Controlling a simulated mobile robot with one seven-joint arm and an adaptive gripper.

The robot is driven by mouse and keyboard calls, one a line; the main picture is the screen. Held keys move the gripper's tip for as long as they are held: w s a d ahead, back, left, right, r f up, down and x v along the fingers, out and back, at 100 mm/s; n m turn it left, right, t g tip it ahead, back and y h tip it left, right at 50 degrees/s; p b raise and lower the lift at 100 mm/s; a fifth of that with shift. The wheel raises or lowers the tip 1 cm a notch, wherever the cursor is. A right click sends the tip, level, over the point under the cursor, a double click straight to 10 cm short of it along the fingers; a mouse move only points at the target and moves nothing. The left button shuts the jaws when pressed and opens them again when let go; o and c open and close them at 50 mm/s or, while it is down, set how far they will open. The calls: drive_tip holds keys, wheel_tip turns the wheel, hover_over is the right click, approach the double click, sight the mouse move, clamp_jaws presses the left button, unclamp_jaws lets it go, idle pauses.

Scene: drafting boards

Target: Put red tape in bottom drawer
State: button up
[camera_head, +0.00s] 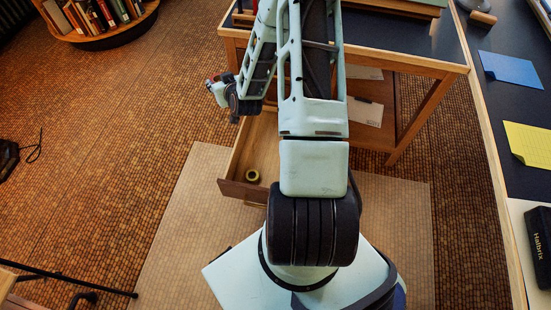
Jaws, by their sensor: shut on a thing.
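My gripper (215,91) is at the left of my arm, above the far left side of an open drawer. The open wooden drawer (241,189) is pulled out low from the wooden desk. A roll of yellow tape (253,175) lies inside near its front. My arm hides the drawer's right part, so I cannot see everything in it.
The wooden desk (425,62) stands behind my arm. A black desktop (515,105) at the right bears a blue sheet (511,69), a yellow sheet (530,144) and a black case (539,246). A round bookshelf (115,35) stands back left. Floor left of the drawer is clear.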

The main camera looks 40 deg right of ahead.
drive_tip(key=s+d+f+b, duration=0.1)
drive_tip(key=d+f+b, duration=0.3)
drive_tip(key=f, duration=0.7)
drive_tip(key=s+d+f+b, duration=0.1)
drive_tip(key=d+f+b, duration=0.35)
drive_tip(key=f, duration=0.65)
drive_tip(key=b, duration=0.9)
hover_over(265, 153)
drive_tip(key=shift+m+h, duration=0.4)
wheel_tip(265, 153, down, 20)
drive_tip(key=shift+w, duration=0.15)
drive_tip(key=shift+f+b, duration=0.65)
drive_tip(key=shift+f, duration=1.3)
drive_tip(key=shift+f, duration=0.2)
drive_tip(key=o, duration=1)
drive_tip(key=shift+r, duration=0.15)
